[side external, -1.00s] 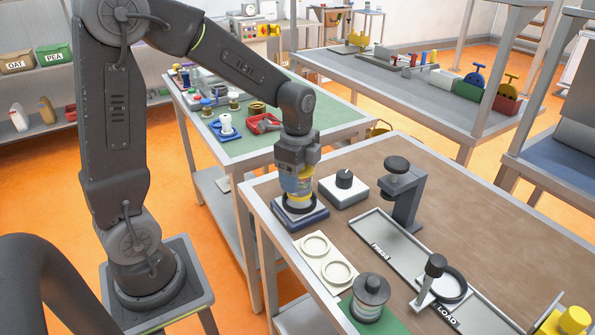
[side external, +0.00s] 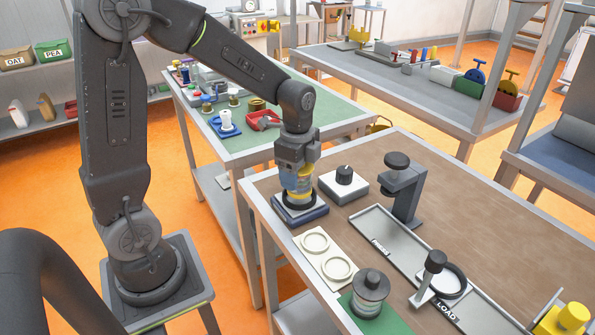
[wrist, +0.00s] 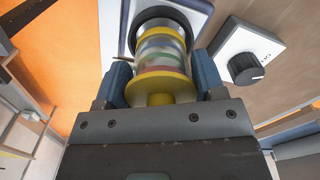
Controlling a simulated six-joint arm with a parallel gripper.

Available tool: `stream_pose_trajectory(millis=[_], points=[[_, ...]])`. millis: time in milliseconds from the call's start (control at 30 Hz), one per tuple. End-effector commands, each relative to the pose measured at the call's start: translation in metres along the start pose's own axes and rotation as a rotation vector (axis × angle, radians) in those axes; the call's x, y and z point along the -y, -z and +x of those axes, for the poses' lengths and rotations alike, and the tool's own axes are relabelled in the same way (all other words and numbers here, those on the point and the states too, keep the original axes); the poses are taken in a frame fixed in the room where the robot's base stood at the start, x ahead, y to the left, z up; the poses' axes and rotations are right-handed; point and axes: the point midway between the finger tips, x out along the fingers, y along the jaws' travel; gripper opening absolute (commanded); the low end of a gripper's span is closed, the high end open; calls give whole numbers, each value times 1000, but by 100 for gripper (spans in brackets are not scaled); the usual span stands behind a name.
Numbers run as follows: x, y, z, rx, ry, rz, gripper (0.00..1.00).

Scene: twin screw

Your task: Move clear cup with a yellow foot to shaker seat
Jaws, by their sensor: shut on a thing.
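The clear cup with a yellow foot (side external: 304,184) is between the blue fingers of my gripper (side external: 297,180), which is shut on it. In the wrist view, the cup (wrist: 161,58) shows a clear banded body with yellow ends, and my gripper (wrist: 160,85) has a finger on each side. The cup is upright over the shaker seat, a blue block with a black ring (side external: 301,210) at the table's near left corner. The black ring (wrist: 170,17) surrounds the cup's far end in the wrist view. I cannot tell whether the cup rests fully on the seat.
A white box with a black knob (side external: 344,184) stands close right of the seat. A dark stand (side external: 405,190) is further right. A cream plate with two rings (side external: 326,256) lies in front, and a dark-capped jar (side external: 370,294) sits on a green mat.

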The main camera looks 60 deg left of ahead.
Motion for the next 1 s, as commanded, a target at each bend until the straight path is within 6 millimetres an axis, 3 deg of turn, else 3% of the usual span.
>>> stream_pose_trajectory(millis=[1000], points=[[0,0,14,0,-1,0,39]])
